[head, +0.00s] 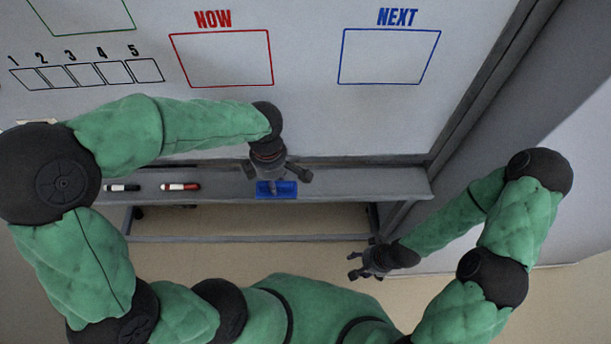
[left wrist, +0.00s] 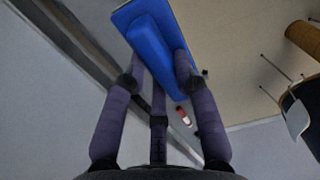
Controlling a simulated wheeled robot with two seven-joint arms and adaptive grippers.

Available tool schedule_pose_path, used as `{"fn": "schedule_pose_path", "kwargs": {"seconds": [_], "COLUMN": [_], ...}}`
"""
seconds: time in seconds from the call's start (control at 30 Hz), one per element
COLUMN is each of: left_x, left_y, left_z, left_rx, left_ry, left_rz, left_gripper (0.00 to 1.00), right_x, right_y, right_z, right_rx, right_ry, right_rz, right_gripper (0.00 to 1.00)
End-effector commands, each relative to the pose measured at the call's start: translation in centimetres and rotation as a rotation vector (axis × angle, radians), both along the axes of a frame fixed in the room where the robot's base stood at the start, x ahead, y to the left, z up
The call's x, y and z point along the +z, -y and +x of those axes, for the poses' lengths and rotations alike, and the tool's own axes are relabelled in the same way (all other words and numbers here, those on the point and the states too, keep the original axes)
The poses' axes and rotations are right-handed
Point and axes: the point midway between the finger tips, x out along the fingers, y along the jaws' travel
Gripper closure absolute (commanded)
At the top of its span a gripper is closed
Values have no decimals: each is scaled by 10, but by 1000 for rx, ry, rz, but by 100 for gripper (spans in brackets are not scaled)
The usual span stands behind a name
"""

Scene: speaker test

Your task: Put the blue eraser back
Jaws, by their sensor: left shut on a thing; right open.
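The blue eraser (head: 288,188) is at the grey tray (head: 345,186) under the whiteboard in the head view, right of the markers. My left gripper (head: 273,186) is over the eraser and shut on it. In the left wrist view the eraser (left wrist: 153,45) shows its raised block between the fingers of my left gripper (left wrist: 158,72). I cannot tell whether the eraser touches the tray. My right gripper (head: 357,266) is open and empty, in front of and below the tray's right part.
A black-capped marker (head: 122,188) and a red marker (head: 181,187) lie on the tray to the left. The whiteboard (head: 305,60) above has NOW and NEXT boxes and numbered boxes. The tray between the eraser and its right end is clear.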

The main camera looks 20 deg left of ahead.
Motion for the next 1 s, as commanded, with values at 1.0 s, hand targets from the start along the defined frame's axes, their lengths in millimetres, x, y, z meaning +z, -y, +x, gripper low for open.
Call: {"fn": "schedule_pose_path", "kwargs": {"seconds": [1.0], "left_x": [-91], "left_y": [56], "left_z": [92], "left_rx": [-3], "left_ry": [-4], "left_rz": [2], "left_gripper": [97], "right_x": [1], "right_y": [0], "right_z": [1], "right_rx": [0], "right_ry": [1], "right_rz": [0], "right_gripper": [44]}}
